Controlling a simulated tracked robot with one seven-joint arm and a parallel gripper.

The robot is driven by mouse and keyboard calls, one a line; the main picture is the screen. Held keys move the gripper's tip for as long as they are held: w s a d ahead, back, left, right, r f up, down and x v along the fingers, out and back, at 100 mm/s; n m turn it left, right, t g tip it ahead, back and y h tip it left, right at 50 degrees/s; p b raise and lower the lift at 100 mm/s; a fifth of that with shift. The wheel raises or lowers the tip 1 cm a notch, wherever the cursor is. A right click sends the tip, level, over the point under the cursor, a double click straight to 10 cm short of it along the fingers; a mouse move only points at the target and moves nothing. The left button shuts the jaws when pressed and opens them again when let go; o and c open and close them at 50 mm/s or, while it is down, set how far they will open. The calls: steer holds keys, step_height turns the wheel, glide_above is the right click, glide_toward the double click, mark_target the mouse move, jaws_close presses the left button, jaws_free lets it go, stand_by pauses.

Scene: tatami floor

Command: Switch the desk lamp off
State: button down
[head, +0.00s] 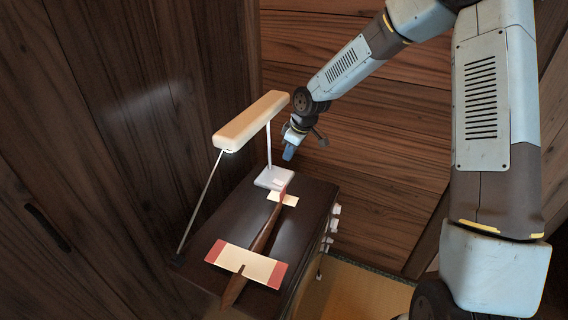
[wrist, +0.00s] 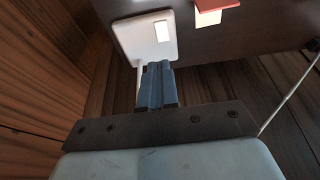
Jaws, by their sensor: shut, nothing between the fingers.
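The desk lamp has a long cream head (head: 252,121), a thin white post and a flat white base (head: 271,180) on a dark chest. A bright edge under its head and pale glows nearby suggest it is lit. A small pale patch (head: 279,183) sits on the base; in the wrist view a bright rectangle (wrist: 162,31) shows on the base (wrist: 135,37). I cannot tell if this is the switch. My gripper (head: 288,154) is shut and empty, above and behind the base. In the wrist view its blue fingertips (wrist: 157,68) overlap the base's near edge; contact is unclear.
A wooden model plane with cream, red-tipped wings (head: 228,256) lies on the chest (head: 310,203), its tail close to the lamp base. A thin rod (head: 200,203) runs from the lamp head to the chest's left corner. Wooden walls stand behind and left.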

steer(key=shift+v, duration=1.25)
steer(key=shift+s+a+r, duration=0.1)
steer(key=shift+s+a, duration=0.2)
steer(key=shift+a, duration=0.6)
